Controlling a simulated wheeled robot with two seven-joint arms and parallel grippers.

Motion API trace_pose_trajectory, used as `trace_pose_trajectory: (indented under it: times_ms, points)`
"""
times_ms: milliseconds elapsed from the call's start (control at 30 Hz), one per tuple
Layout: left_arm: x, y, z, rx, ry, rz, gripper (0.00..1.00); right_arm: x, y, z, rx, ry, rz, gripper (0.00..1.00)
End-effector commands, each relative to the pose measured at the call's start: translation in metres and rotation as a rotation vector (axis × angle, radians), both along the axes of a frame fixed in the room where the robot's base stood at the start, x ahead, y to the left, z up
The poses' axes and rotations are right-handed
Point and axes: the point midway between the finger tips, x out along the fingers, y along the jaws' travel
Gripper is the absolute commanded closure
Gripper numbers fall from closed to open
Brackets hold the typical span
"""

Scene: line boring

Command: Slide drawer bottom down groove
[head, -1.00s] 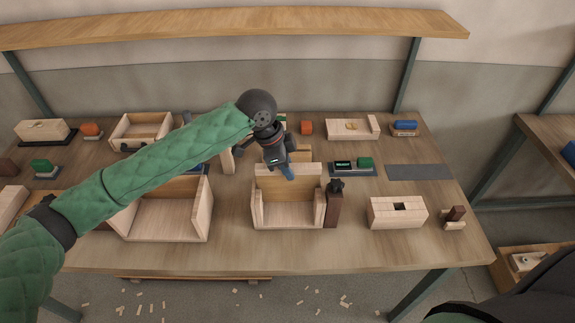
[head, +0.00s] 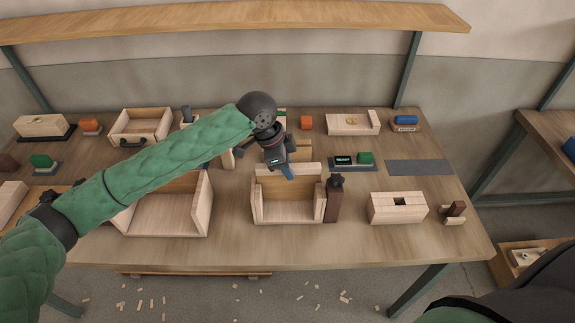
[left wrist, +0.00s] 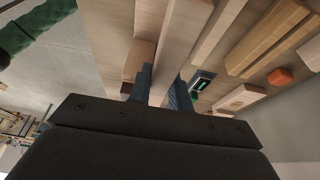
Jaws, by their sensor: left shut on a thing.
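The partly built drawer (head: 288,214) stands at the middle front of the bench, with two pale side walls and a flat base between them. A pale upright board (head: 309,169) stands across its back, likely the drawer bottom. My left gripper (head: 288,173) points down at the top edge of this board and is shut on it. In the left wrist view the fingers (left wrist: 163,92) sit on either side of the pale board (left wrist: 180,45). The groove is too small to make out, so I cannot tell how far the board sits in it. My right gripper is out of view.
A dark brown block with a black knob (head: 334,200) stands close against the drawer's right side. A larger open box (head: 165,218) is to the left. A slotted pale block (head: 397,208) is to the right. A grey mat (head: 419,168) lies clear at the back right.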

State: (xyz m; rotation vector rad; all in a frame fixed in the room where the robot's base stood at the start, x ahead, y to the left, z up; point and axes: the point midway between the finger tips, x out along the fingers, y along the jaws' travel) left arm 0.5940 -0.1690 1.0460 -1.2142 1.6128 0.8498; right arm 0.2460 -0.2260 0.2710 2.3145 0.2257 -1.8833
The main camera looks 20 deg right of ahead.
Motion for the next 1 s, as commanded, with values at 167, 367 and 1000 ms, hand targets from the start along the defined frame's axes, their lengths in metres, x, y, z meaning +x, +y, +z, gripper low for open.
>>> trace_pose_trajectory:
  times_ms: [167, 367, 1000]
  points:
    - [0.000, 0.000, -0.004, 0.000, 0.000, 0.000, 1.00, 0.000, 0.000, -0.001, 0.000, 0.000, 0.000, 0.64]
    - [0.000, 0.000, -0.008, 0.001, 0.000, 0.000, 1.00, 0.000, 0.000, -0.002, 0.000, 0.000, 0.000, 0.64]
    - [0.000, 0.000, -0.021, 0.001, 0.000, 0.000, 1.00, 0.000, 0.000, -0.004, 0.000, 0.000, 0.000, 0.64]
